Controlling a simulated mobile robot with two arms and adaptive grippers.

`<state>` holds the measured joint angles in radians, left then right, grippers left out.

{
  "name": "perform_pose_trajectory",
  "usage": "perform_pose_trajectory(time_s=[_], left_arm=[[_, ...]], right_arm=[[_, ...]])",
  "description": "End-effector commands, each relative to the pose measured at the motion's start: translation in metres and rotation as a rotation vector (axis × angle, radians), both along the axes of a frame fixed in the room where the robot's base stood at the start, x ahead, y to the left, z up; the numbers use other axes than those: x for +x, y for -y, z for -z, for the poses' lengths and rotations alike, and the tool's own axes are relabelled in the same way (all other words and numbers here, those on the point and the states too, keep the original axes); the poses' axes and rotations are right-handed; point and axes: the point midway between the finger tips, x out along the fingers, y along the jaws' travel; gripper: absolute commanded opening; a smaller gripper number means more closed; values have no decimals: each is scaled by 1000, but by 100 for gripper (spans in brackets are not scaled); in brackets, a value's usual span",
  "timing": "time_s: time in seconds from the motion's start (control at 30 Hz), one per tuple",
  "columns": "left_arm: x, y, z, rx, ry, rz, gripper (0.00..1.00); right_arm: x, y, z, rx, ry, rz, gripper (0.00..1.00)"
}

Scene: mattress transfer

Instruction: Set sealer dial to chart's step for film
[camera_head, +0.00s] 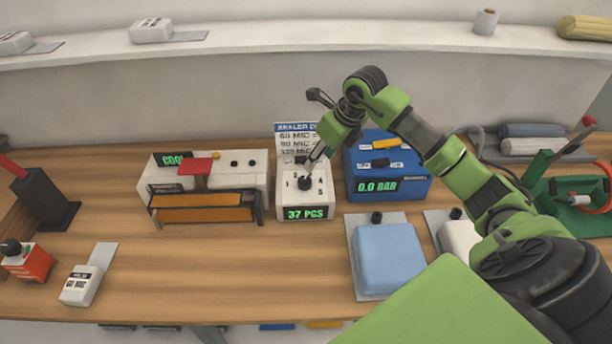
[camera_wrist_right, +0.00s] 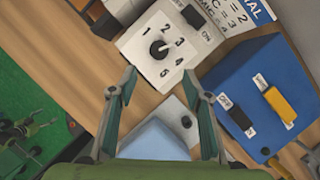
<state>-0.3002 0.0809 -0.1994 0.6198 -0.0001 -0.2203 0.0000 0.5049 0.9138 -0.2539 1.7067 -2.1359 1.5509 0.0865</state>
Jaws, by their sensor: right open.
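The white box with the dial (camera_head: 305,203) stands mid-bench, its green display reading 37 PCS. Its black dial knob (camera_wrist_right: 160,48) sits among the numbers 1 to 5 in the wrist view; I cannot tell surely which one it points at. The chart (camera_head: 296,140) stands behind the box, headed SEALER, with lines for several MIC values; its right-hand figures are partly hidden in the head view and cut off in the wrist view. My right gripper (camera_head: 317,157) is open above the dial box, its fingers (camera_wrist_right: 160,80) apart and empty, short of the knob. My left gripper is not in view.
Left of the dial box is a white machine (camera_head: 240,180) with an orange bar and red handle; right is a blue box (camera_head: 395,188) reading 0.0 BAR. A blue package (camera_head: 388,255) lies in front. A small labelled white block (camera_head: 80,287) is front left. Bare bench lies centre front.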

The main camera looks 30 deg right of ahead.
Motion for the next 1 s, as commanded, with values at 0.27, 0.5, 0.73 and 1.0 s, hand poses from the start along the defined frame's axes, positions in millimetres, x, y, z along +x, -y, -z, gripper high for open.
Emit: perform_pose_trajectory(time_s=[0.27,0.5,0.73,1.0], left_arm=[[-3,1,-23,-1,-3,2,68],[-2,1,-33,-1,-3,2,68],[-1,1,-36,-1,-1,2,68],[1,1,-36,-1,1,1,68]], right_arm=[[21,-9,53,8,-6,1,45],[37,-12,93,6,-2,0,45],[43,-13,108,3,-1,-1,45],[44,-13,110,3,1,-2,45]])
